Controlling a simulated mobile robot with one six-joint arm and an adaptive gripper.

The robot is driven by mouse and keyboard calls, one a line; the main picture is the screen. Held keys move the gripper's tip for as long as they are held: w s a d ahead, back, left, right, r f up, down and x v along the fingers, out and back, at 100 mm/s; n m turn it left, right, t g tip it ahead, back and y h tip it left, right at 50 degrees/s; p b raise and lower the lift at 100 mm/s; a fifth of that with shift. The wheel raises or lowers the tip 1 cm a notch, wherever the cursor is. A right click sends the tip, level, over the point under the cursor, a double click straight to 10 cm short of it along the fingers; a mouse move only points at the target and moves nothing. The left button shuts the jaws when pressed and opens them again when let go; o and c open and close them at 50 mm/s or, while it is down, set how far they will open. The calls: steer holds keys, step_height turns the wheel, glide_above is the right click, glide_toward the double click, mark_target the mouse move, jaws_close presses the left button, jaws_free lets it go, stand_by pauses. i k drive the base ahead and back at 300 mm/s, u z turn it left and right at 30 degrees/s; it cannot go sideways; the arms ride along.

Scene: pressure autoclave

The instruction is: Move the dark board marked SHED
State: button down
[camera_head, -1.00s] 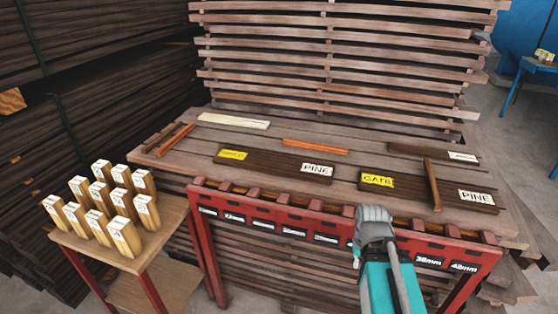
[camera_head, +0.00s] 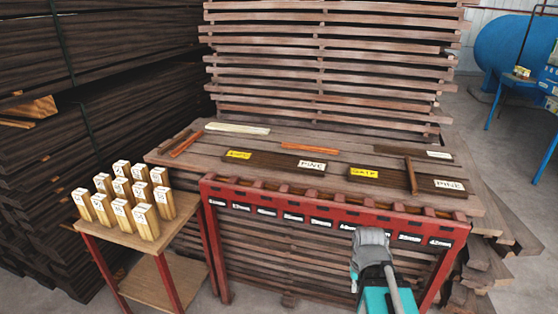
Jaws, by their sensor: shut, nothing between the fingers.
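Dark boards with labels lie on the plank table. One dark board (camera_head: 275,162) has a yellow label, too small to read surely, and a white PINE label. A second dark board (camera_head: 408,181) has a yellow GATE label and a white PINE label. A third dark board (camera_head: 392,149) at the back right has a white label that I cannot read. I cannot tell which one is marked SHED. My gripper (camera_head: 369,240) is seen from behind, in front of the red rack, apart from all boards. Its fingertips are hidden.
A red slotted rack (camera_head: 335,210) with size labels runs along the table's front. A small wooden stand (camera_head: 180,208) at the left holds several upright labelled blocks (camera_head: 125,195). Reddish strips (camera_head: 316,147) and a pale strip (camera_head: 237,129) lie on the table. Open floor shows at the right.

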mark_target(274, 162)
steer(key=z, duration=0.1)
steer(key=k, duration=0.1)
steer(key=z, duration=0.15)
steer(key=i, duration=1.5)
steer(key=u, duration=0.05)
